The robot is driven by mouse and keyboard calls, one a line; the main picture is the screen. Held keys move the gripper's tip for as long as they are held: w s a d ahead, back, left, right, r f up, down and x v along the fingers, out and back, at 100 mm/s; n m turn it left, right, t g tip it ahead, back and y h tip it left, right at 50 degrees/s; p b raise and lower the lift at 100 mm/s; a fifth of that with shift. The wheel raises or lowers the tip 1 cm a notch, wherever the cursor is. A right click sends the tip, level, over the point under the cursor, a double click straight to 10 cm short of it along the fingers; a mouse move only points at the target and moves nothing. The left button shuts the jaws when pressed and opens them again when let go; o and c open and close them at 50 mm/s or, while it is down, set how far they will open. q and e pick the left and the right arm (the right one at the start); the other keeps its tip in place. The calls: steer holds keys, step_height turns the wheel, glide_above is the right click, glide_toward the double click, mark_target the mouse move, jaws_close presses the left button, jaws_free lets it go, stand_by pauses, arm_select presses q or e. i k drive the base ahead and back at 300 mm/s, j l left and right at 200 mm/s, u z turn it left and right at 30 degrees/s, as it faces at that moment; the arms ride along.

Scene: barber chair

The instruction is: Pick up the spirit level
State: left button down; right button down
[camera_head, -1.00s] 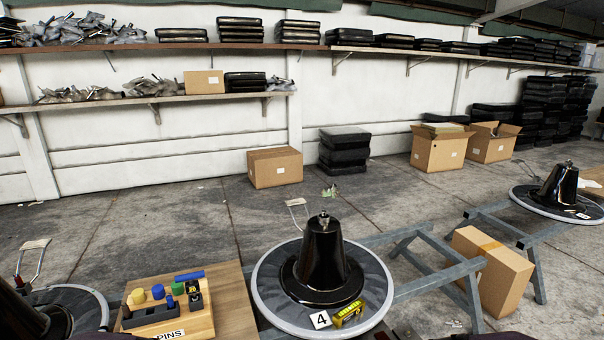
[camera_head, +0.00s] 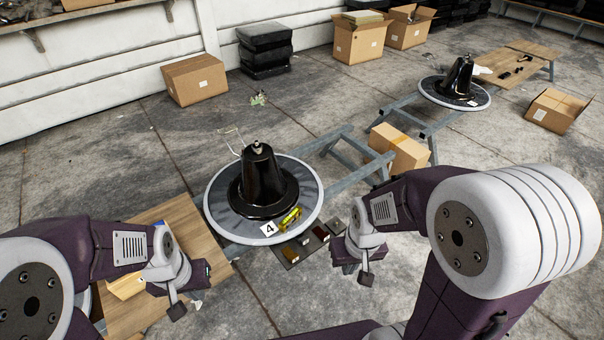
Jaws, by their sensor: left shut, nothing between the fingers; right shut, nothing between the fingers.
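The spirit level (camera_head: 290,219), a small yellow bar with dark parts, lies on the rim of the grey round chair base (camera_head: 222,222) with the black cone, beside a white "4" card (camera_head: 268,229). My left gripper (camera_head: 177,309) is shut and empty over the wooden board at lower left, to the left of the level. My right gripper (camera_head: 366,278) is shut and empty to the right of and nearer than the level. Neither touches it.
A dark tray with small blocks (camera_head: 289,254) sits just in front of the level, between the grippers. A wooden board (camera_head: 190,228) lies left, partly under my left arm. A metal frame (camera_head: 345,180) and a cardboard box (camera_head: 398,150) stand behind right. A second round base (camera_head: 455,97) is farther back.

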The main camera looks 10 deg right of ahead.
mark_target(289, 220)
steer(key=z, duration=0.4)
steer(key=k+l+u, duration=0.2)
steer(key=l, duration=0.25)
steer(key=l+u, duration=0.2)
steer(key=l, duration=0.25)
steer(key=k+l+u, duration=0.2)
steer(key=l, duration=0.2)
steer(key=k+l+u, duration=0.2)
steer(key=l, duration=0.2)
